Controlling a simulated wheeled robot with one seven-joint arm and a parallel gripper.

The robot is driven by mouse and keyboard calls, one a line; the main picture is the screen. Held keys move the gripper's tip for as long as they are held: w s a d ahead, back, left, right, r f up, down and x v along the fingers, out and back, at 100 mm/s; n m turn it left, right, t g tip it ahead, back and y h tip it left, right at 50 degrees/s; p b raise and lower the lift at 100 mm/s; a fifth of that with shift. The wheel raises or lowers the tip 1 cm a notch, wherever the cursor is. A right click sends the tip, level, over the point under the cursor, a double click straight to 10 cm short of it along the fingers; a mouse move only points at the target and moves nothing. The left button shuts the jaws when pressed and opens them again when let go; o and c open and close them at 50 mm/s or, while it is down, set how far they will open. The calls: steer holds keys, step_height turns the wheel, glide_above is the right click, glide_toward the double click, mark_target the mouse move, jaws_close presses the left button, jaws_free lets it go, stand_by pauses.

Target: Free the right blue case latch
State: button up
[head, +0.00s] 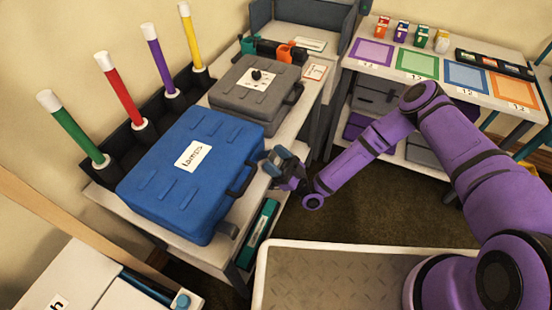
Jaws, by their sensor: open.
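The closed blue case (172,205) lies flat on the white bench at left, with a white "Lamps" label on its lid. Its dark handle (241,181) is on the front side, facing the aisle. One grey latch (228,231) shows at the near end of that side. My gripper (277,161) is open at the far end of the same side, right of the handle. Its fingers are close to the case edge and cover the place of the right latch. I cannot tell whether they touch it or how that latch stands.
A grey case (228,100) with a black knob on its label lies behind the blue case. Several coloured tubes (119,91) stand in a black rack along the wall. A teal box (262,228) is on the lower shelf. A table (450,78) with coloured mats stands at back right.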

steer(key=v, duration=1.1)
step_height(320, 180, up, 8)
steer(key=d+g+h, duration=0.2)
steer(key=g+h, duration=0.1)
steer(key=h, duration=0.6)
steer(key=x, duration=1)
steer(key=shift+s+a+r, duration=0.3)
steer(key=shift+r, duration=0.1)
steer(key=c, duration=0.9)
